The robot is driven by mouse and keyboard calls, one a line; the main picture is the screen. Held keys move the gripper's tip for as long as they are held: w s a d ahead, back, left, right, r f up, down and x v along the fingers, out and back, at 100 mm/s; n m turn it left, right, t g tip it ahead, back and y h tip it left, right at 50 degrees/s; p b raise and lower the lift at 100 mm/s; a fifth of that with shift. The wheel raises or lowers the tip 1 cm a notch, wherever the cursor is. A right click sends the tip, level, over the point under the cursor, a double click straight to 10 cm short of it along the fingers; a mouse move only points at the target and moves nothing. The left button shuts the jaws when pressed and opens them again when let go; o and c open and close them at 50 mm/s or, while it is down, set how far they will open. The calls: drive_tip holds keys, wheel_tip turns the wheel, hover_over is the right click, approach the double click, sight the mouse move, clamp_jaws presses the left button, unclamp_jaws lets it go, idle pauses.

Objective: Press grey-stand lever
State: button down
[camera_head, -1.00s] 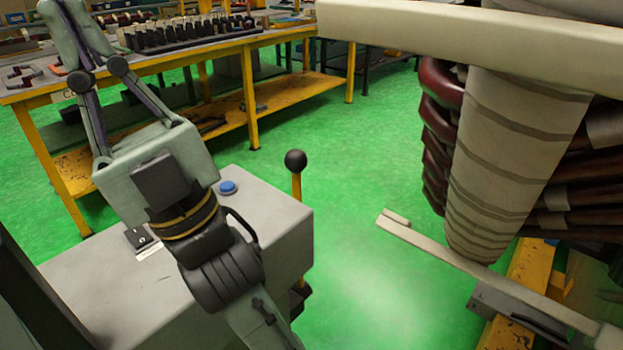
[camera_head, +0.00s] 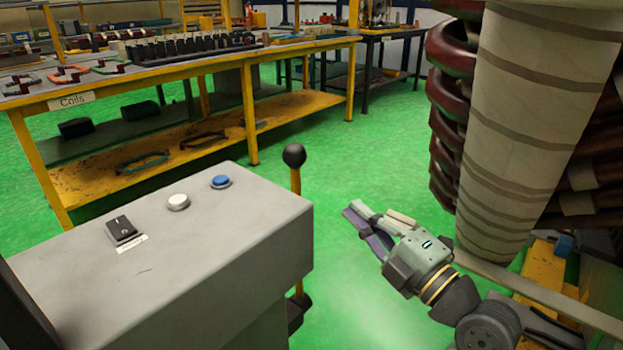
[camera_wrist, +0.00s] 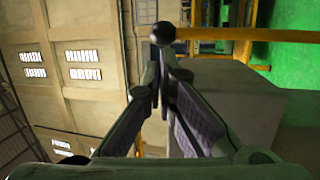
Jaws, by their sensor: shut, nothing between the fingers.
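The grey stand (camera_head: 190,250) is at the lower left in the head view. Its lever, a yellow rod with a black ball knob (camera_head: 294,155), stands upright at the stand's right side. My gripper (camera_head: 352,210) is shut and empty, to the right of the lever and apart from it in the head view. In the wrist view, the black knob (camera_wrist: 162,33) shows just beyond my closed fingertips (camera_wrist: 160,72), with the grey stand (camera_wrist: 250,100) to the right. The gap between fingertips and knob is hard to judge.
On the stand's top are a black switch (camera_head: 122,230), a white button (camera_head: 178,202) and a blue button (camera_head: 221,181). A yellow workbench (camera_head: 200,66) stands behind. The large wound stator (camera_head: 530,120) is at the right, close to my arm. Green floor lies between.

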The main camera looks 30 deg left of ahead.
sight(302, 162)
drive_tip(key=shift+s+d+f+n, duration=0.1)
drive_tip(key=shift+d+f+n, duration=0.1)
drive_tip(key=shift+f+n, duration=0.1)
drive_tip(key=p+x, duration=0.4)
drive_tip(key=x, duration=0.8)
drive_tip(key=shift+a+r, duration=0.1)
drive_tip(key=shift+a, duration=0.3)
drive_tip(key=shift+w+a, duration=0.3)
drive_tip(key=shift+a, duration=0.3)
drive_tip(key=shift+r, duration=0.1)
